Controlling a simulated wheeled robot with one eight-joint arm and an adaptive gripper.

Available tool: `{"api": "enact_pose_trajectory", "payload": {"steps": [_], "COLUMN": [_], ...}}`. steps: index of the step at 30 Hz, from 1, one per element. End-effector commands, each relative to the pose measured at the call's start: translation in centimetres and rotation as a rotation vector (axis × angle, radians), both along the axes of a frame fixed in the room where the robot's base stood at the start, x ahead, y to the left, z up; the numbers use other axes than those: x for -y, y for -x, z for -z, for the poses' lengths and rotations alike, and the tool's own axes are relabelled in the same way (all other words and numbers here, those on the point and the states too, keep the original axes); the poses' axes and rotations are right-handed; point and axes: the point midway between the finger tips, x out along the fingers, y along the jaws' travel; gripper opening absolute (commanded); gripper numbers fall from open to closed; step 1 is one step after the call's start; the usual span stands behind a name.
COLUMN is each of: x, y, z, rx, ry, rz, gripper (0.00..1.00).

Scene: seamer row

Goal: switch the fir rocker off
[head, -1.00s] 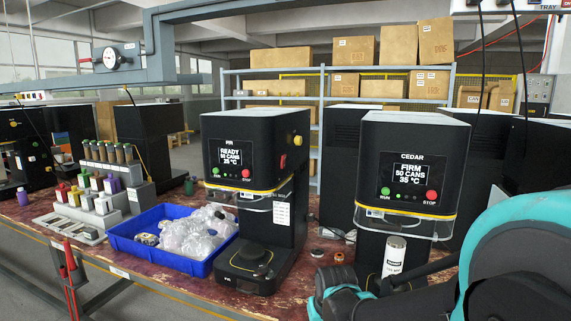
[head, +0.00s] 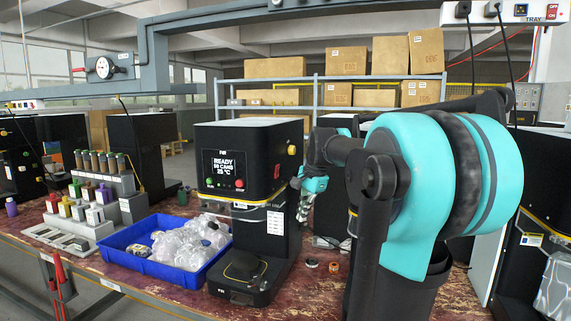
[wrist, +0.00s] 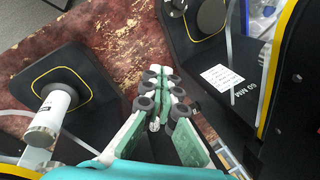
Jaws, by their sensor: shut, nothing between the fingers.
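The black fir machine (head: 236,205) stands mid-bench in the head view, its screen reading READY, 50 CANS, 25 °C. A red rocker (head: 277,171) is on its right side face, below a yellow knob (head: 292,150). I cannot tell which way the rocker is pressed. My gripper (head: 299,184) is beside that side face, to the right of and slightly below the rocker, and looks apart from it. In the wrist view my gripper (wrist: 164,80) is shut and empty, pointing down between two machines. The rocker is not visible in the wrist view.
A white can (wrist: 52,118) stands on the machine base left in the wrist view. A blue bin (head: 130,262) of clear bags is left of the fir machine. My arm hides the cedar machine in the head view. A TRAY power strip (head: 500,13) hangs upper right.

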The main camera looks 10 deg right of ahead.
Motion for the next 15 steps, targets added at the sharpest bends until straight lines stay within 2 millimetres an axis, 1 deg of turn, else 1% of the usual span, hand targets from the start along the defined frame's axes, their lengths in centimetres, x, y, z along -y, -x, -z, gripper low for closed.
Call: {"api": "enact_pose_trajectory", "payload": {"steps": [1,2,3,5,6,12,15], "x": [0.3,0.5,0.7,1.0,1.2,2.0,2.3], "y": [-1.0,-1.4,-2.0,-2.7,-3.1,-4.3,-4.4], "z": [-2.2,-3.4,-5.1,-7.5,-9.0,-16.5,-19.4], "rx": [-0.018,-0.031,-0.046,-0.07,-0.087,-0.176,-0.215], "ry": [-0.029,-0.048,-0.071,-0.108,-0.13,-0.24,-0.282], "rz": [0.068,0.111,0.168,0.255,0.311,0.585,0.7], "gripper": [0.0,0.0,0.0,0.0,0.0,0.0,0.0]}}
